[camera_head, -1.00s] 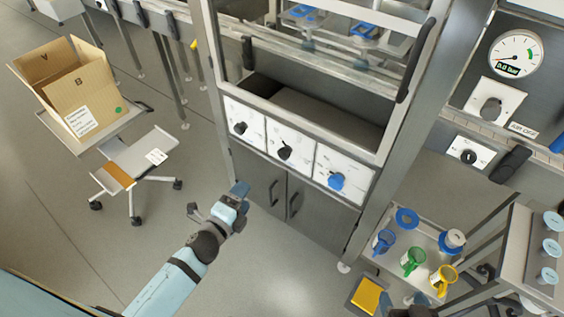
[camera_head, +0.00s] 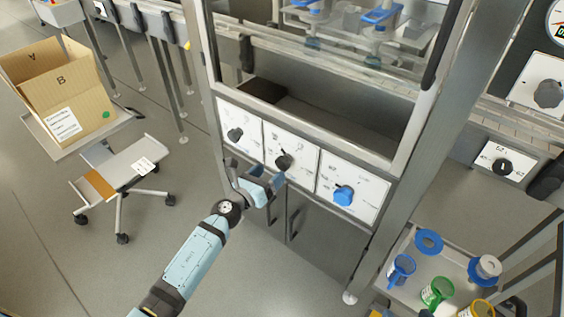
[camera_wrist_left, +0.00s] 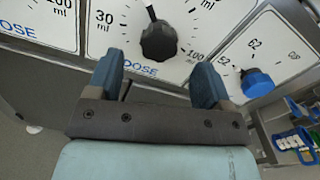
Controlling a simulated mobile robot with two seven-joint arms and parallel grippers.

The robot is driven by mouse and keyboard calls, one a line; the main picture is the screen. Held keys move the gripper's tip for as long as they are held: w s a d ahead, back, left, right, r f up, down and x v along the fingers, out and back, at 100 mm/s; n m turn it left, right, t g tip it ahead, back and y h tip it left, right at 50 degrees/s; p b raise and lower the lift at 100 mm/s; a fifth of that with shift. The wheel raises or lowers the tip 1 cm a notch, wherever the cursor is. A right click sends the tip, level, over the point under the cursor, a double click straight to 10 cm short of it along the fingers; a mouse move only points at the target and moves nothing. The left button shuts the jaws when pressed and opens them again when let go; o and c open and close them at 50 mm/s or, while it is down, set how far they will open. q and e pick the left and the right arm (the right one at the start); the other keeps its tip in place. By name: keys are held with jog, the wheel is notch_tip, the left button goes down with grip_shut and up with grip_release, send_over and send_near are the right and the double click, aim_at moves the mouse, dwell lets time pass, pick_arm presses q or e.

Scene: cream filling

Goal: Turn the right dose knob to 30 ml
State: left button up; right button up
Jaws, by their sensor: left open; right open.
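The right dose knob (camera_head: 284,161) is the black middle knob of three on the cabinet front. In the left wrist view this black knob (camera_wrist_left: 158,42) sits on a white DOSE plate, with 30 ml marked at its left and 100 ml at its right. Its white pointer mark is at the top, slightly left, away from the 30 ml label. My left gripper (camera_head: 257,176) is open and empty just below and in front of the knob. In the wrist view the knob shows beyond and between the fingers (camera_wrist_left: 157,72), apart from them. My right gripper is not in view.
A left black knob (camera_head: 235,134) and a blue knob (camera_head: 343,195) flank the dose knob. Cabinet door handles (camera_head: 297,222) stick out below. A cart (camera_head: 405,252) with coloured cups stands at the right. A cardboard box (camera_head: 78,98) is at the left. Floor in front is clear.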

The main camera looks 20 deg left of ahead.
aim_at(280, 164)
pick_arm(q)
jog(key=x, duration=0.6)
jog(key=shift+w+b, duration=0.3)
jog(key=c, duration=0.9)
